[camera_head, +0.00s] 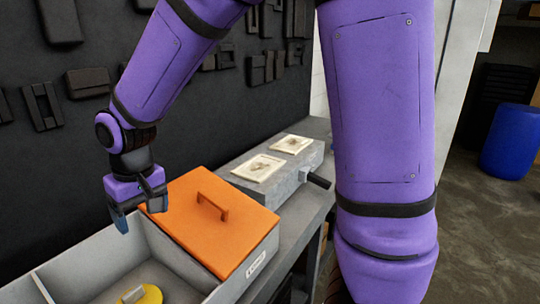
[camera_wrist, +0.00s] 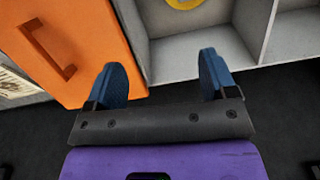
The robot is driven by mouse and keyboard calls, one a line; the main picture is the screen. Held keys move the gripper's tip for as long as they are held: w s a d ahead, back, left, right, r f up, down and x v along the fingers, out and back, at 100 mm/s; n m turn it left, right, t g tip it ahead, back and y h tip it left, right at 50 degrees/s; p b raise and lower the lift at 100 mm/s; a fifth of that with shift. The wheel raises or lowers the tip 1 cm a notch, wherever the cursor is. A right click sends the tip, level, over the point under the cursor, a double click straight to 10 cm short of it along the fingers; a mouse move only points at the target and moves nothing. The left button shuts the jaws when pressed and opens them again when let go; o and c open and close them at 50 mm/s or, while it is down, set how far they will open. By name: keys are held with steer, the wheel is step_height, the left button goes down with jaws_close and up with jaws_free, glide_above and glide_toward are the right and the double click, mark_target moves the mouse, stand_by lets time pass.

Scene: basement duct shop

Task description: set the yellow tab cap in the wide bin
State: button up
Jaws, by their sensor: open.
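The yellow tab cap (camera_head: 142,296) is a round yellow disc with a pale raised tab. It lies on the floor of the wide bin (camera_head: 180,256), a grey open compartment, and the head view cuts off its near side. In the wrist view, only part of the cap (camera_wrist: 184,3) shows at the top edge. My gripper (camera_head: 138,213) hangs above the bin's back wall, fingers down, apart from the cap. Its blue fingers (camera_wrist: 161,78) are spread, with nothing between them.
An orange lid (camera_head: 217,222) with a handle covers the section right of the wide bin. A divider (camera_head: 43,288) separates another compartment at left. A grey box (camera_head: 277,170) with two pale cards stands behind the lid. A dark wall with hung tools rises close behind my gripper.

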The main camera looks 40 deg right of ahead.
steer(key=s+d+r+m+t, duration=0.1)
steer(key=s+d+r+t, duration=0.1)
steer(key=s+d+r, duration=0.4)
steer(key=s+d+r+m+t, duration=0.1)
steer(key=s+d+r+t, duration=0.1)
steer(key=s+d+r, duration=0.5)
steer(key=shift+s+d+r+h, duration=0.25)
steer(key=shift+s+d+h, duration=0.05)
steer(key=shift+s+d, duration=2.45)
steer(key=shift+s+a, duration=0.15)
steer(key=shift+a, duration=0.05)
